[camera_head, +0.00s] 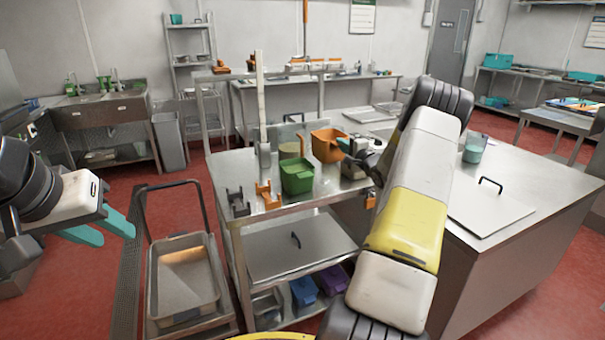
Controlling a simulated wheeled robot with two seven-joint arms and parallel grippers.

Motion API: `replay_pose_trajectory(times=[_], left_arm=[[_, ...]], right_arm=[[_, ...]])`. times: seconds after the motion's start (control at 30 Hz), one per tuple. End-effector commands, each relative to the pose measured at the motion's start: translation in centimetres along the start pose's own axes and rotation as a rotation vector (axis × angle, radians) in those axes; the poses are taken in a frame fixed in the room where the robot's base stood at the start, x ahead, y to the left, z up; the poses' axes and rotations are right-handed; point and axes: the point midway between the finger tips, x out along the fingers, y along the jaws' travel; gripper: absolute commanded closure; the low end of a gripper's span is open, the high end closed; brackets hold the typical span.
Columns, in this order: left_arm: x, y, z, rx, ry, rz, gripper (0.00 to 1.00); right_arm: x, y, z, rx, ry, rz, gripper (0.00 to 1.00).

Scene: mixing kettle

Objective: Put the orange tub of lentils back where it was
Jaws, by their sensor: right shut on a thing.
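The orange tub (327,149) is above the top of the steel cart (330,190), behind and right of the green tub (297,178). My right gripper (346,146) is shut on the tub's right side. The tub looks slightly tilted; whether its base touches the cart top is unclear, and I cannot make out its contents. An empty orange bracket (267,196) stands at the cart's front left, beside a dark grey bracket (238,203). My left gripper (108,228) is at the far left, with its teal fingers apart and empty, away from the cart.
An upright metal post (262,110) rises from the cart behind the brackets. Blue (304,291) and purple (334,281) tubs sit on the lower shelf. A steel counter (520,200) adjoins at right, with a teal cup (473,152).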

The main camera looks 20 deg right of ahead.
Motion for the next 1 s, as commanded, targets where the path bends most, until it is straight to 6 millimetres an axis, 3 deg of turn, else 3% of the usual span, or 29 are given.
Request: replay_pose_trajectory(times=[0.3, 0.57, 0.73, 1.0], left_arm=[[0.0, 0.0, 0.0, 0.000, 0.001, 0.000, 0.64], [0.0, 0.0, 0.0, 0.000, 0.000, 0.000, 0.64], [0.0, 0.0, 0.0, 0.000, 0.000, 0.000, 0.64], [0.0, 0.0, 0.0, 0.000, 0.000, 0.000, 0.64]], right_arm=[[-0.3, 5.3, -0.2, 0.000, 0.009, 0.002, 1.00], [-0.3, 7.5, -0.2, -0.001, 0.009, 0.001, 1.00], [-0.3, 9.9, -0.2, -0.001, 0.008, 0.002, 1.00], [-0.3, 10.3, -0.2, -0.002, 0.008, -0.001, 1.00]])
